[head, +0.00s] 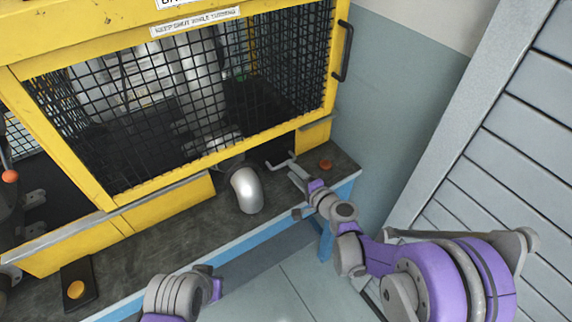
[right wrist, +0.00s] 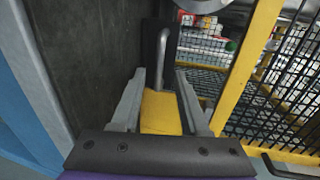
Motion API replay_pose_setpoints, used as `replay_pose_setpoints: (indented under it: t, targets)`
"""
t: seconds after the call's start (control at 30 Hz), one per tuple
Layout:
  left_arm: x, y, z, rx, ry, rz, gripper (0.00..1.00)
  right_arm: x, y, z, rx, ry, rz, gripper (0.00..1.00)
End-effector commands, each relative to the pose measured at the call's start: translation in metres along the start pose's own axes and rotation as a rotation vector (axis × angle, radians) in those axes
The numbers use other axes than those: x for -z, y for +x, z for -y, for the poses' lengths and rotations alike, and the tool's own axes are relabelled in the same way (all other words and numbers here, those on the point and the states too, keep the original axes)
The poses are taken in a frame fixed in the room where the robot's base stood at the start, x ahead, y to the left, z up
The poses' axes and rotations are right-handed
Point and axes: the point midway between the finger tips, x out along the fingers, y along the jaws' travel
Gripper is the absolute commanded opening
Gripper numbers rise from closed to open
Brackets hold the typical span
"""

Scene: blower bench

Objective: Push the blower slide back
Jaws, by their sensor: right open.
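The blower stands behind the mesh of a yellow guard (head: 200,170), with a bent silver duct (head: 246,190) sticking out at the front. A thin grey bent handle (head: 281,163) shows low at the guard's right end; I take it for the slide's handle. My right gripper (head: 296,192) is open just in front and right of this handle. In the right wrist view, the open fingers (right wrist: 160,76) stand either side of a yellow block (right wrist: 160,112), with a grey bent rod (right wrist: 164,52) beyond. I cannot tell whether they touch. Only my left arm's end shows, not its gripper.
Another orange button (head: 75,290) is at the front left. A black door handle (head: 343,52) juts from the guard. A grey slatted panel (head: 500,130) stands at the right.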

Motion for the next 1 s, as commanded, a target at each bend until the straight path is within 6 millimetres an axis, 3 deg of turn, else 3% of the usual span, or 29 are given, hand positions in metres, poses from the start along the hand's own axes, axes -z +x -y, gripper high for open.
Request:
replay_pose_setpoints:
  t: [0.1,0.3,1.0]
  targets:
    - [0.000,0.000,0.000,0.000,0.000,0.000,0.00,0.001,-0.025,0.000,0.000,0.000,-0.003,0.45]
    - [0.000,0.000,0.000,0.000,0.000,0.000,0.00,0.001,-0.049,-0.001,-0.001,-0.001,-0.002,0.45]
    - [0.001,-0.002,0.000,0.000,0.000,-0.001,0.00,-0.002,-0.058,0.004,-0.015,-0.025,0.006,0.45]
